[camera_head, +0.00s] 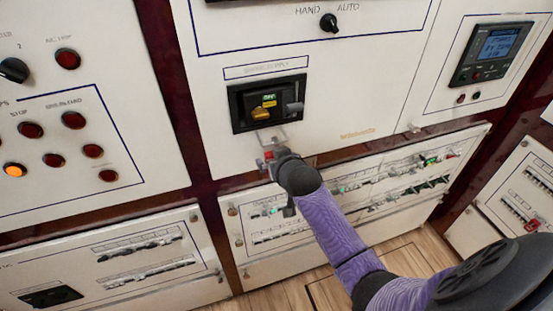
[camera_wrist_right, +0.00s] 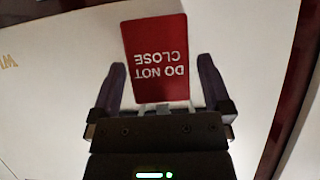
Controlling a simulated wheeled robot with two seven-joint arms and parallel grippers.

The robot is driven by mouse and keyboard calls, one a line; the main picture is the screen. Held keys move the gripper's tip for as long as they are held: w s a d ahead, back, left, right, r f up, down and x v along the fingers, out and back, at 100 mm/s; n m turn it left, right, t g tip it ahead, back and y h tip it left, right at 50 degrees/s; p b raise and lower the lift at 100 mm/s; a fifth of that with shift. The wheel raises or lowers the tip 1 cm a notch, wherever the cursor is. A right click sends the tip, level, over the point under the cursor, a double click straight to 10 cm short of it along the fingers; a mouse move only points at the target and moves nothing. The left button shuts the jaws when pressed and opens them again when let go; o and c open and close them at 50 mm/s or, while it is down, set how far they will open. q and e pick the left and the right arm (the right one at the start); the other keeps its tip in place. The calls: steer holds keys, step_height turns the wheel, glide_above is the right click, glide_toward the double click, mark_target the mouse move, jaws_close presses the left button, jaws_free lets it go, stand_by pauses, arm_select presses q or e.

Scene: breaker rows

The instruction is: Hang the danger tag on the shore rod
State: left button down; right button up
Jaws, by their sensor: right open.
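The red danger tag (camera_wrist_right: 155,55) reads "DO NOT CLOSE" upside down in the right wrist view. It lies beyond and partly between the two spread fingers of my right gripper (camera_wrist_right: 165,88), with visible gaps at its sides. In the head view a small red patch of the tag (camera_head: 268,155) shows beside my right gripper (camera_head: 270,150), just below the shore supply breaker (camera_head: 266,104). The breaker is black with a yellow part and a grey lever. I cannot make out the shore rod or whether the tag hangs on it. My left gripper is out of view.
White panels surround the breaker. A HAND/AUTO knob (camera_head: 329,22) sits above it and a display unit (camera_head: 492,53) is at the upper right. Breaker rows (camera_head: 360,180) lie below, partly behind my right arm. Red buttons and an orange lamp (camera_head: 15,170) are at left.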

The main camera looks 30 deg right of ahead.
steer(key=p+v, duration=0.4)
steer(key=v, duration=0.5)
steer(key=s+a+f+n+g+y+b, duration=0.15)
steer(key=s+f, duration=0.25)
steer(key=f, duration=0.5)
steer(key=s+a+f+g+b, duration=0.2)
steer(key=s+f, duration=0.2)
steer(key=f, duration=0.5)
steer(key=s+a+f+n+g+b, duration=0.1)
steer(key=s+f+g+b, duration=0.15)
steer(key=f, duration=0.65)
steer(key=s+a+f+n+g+b, duration=0.1)
steer(key=s+f, duration=0.4)
steer(key=s, duration=0.3)
steer(key=s+a+f+g, duration=0.1)
steer(key=s+f, duration=0.3)
steer(key=s, duration=0.5)
steer(key=s+a+f+n+g+y+b, duration=0.1)
steer(key=s+a+f+g, duration=0.1)
steer(key=s+f, duration=0.3)
steer(key=s+g, duration=0.1)
steer(key=s, duration=0.3)
steer(key=shift+f+n+b, duration=0.35)
steer(key=shift+d, duration=0.1)
